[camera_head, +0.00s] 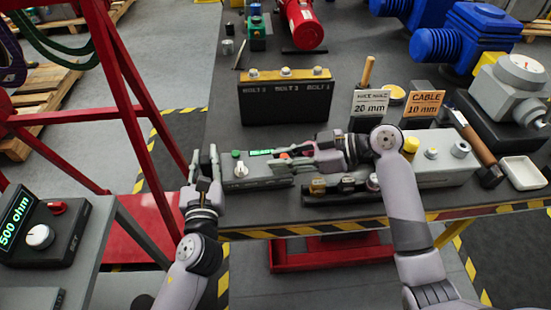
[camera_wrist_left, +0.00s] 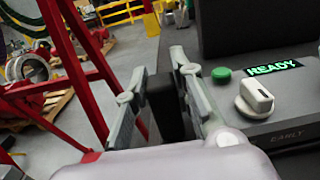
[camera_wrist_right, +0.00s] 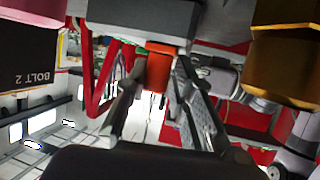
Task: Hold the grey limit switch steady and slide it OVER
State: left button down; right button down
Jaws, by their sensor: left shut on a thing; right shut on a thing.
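A grey box (camera_head: 260,180) with a green button, a white knob and a lit READY display sits at the bench's front left; it also shows in the left wrist view (camera_wrist_left: 285,110). I cannot tell whether it is the limit switch. My left gripper (camera_head: 204,160) is at its left end, shut on a black block (camera_wrist_left: 165,105). My right gripper (camera_head: 288,158) comes in from the right, shut on an orange-red piece (camera_wrist_right: 157,66) directly beside a grey block (camera_wrist_right: 140,22). Whether that piece is fixed to the block is unclear. The fingers hide part of the box.
A black bolt rack (camera_head: 285,100) stands behind, with a NICE MAKE-like 20 mm sign (camera_head: 369,103) and a CABLE 10 mm sign (camera_head: 424,104). A dark tray (camera_head: 345,198) lies at the front. A red frame (camera_head: 125,70) stands left, beyond the bench edge.

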pick_arm(q)
jog(key=shift+a, duration=0.25)
pick_arm(e)
jog(key=c, duration=1.8)
grip_release()
jog(key=shift+w+d, duration=0.25)
jog(key=shift+o, duration=1.6)
jog(key=shift+s+a, duration=0.1)
jog(key=shift+s, duration=0.05)
jog(key=v, duration=0.7)
jog(key=shift+d+r, duration=0.15)
jog(key=shift+d, duration=0.05)
jog(key=shift+s, duration=0.1)
pick_arm(q)
jog(key=c, duration=1.3)
grip_release()
